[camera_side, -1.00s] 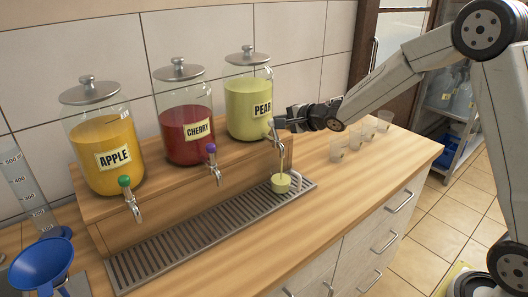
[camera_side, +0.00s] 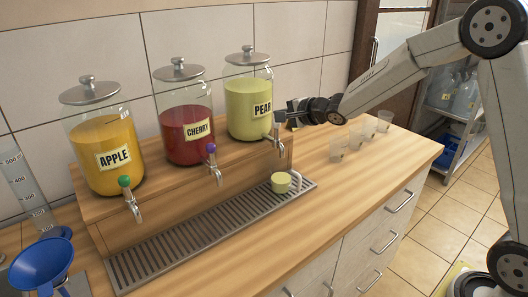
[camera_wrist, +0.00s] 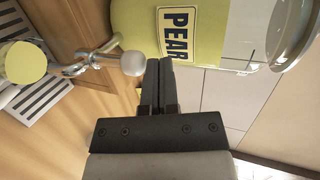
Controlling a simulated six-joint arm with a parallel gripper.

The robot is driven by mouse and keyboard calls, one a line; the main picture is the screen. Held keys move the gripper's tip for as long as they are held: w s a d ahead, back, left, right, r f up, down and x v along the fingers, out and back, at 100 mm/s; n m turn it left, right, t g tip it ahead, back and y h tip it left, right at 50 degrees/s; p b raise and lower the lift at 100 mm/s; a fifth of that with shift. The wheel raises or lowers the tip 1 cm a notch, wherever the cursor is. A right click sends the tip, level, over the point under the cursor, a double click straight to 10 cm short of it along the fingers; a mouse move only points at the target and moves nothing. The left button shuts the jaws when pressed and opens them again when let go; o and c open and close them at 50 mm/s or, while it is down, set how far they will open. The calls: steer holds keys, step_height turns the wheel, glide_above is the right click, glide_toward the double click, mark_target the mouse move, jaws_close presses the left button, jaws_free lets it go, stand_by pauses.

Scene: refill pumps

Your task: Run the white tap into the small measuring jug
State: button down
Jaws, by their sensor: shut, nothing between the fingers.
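The white tap (camera_side: 279,143) is on the pear dispenser (camera_side: 248,108); its round white knob (camera_wrist: 133,63) shows clearly in the wrist view. No stream shows below its spout. The small measuring jug (camera_side: 281,184) stands upright on the drip tray under this tap and holds pale green juice. The jug also shows at the left edge of the wrist view (camera_wrist: 22,62). My gripper (camera_side: 282,117) is shut and empty beside the knob. In the wrist view its fingertips (camera_wrist: 165,64) are just right of the knob, with a small gap.
Apple (camera_side: 103,150) and cherry (camera_side: 188,130) dispensers stand to the left on the same wooden step. The drip tray (camera_side: 180,245) runs along the front. Several clear cups (camera_side: 338,149) stand on the counter at right. A blue funnel (camera_side: 42,265) is at the lower left.

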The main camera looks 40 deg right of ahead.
steer(key=shift+s, duration=0.15)
steer(key=s+f+v, duration=0.1)
steer(key=f+v, duration=0.1)
steer(key=v, duration=1.1)
steer(key=shift+s+f, duration=0.25)
steer(key=shift+f, duration=0.05)
steer(key=shift+f, duration=0.15)
steer(key=s+a+f+n+g+h, duration=0.1)
steer(key=s+a+f+n+g, duration=0.2)
steer(key=s+f+n+g, duration=0.2)
steer(key=s+a+f+n+g+h, duration=0.1)
steer(key=s+a+f+n+g, duration=0.2)
steer(key=s+f+n+g, duration=0.3)
steer(key=s+f+n, duration=0.2)
steer(key=s+n, duration=0.3)
steer(key=shift+f+n, duration=0.4)
